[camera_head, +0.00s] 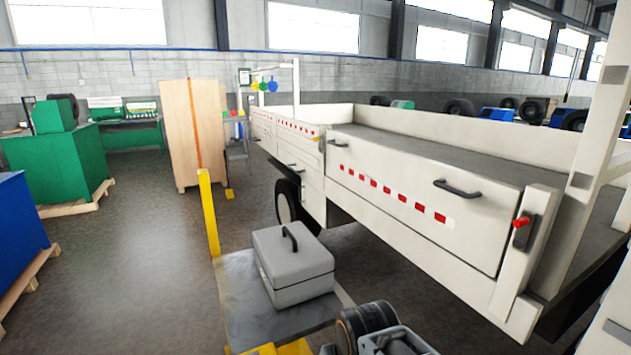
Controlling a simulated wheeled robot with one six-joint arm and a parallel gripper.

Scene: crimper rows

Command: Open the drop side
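The drop side (400,205) is the white side panel of a flatbed truck body on the right. It stands upright and looks shut, with a red-and-white stripe along it. A dark handle (457,188) sits near its upper right, and a second dark handle (338,142) near its upper left end. A latch with a red grip (521,221) is on the white corner post (522,265) at its right end. Dark mechanical parts, seemingly of my arm, show at the bottom centre, apart from the panel. I see no gripper fingers.
A grey case (292,265) sits on a low grey platform (238,300) with a yellow post (208,215), in front of the truck. A wooden crate (180,130), green machine (60,160) and blue box (20,225) stand left. Open floor (130,260) lies between.

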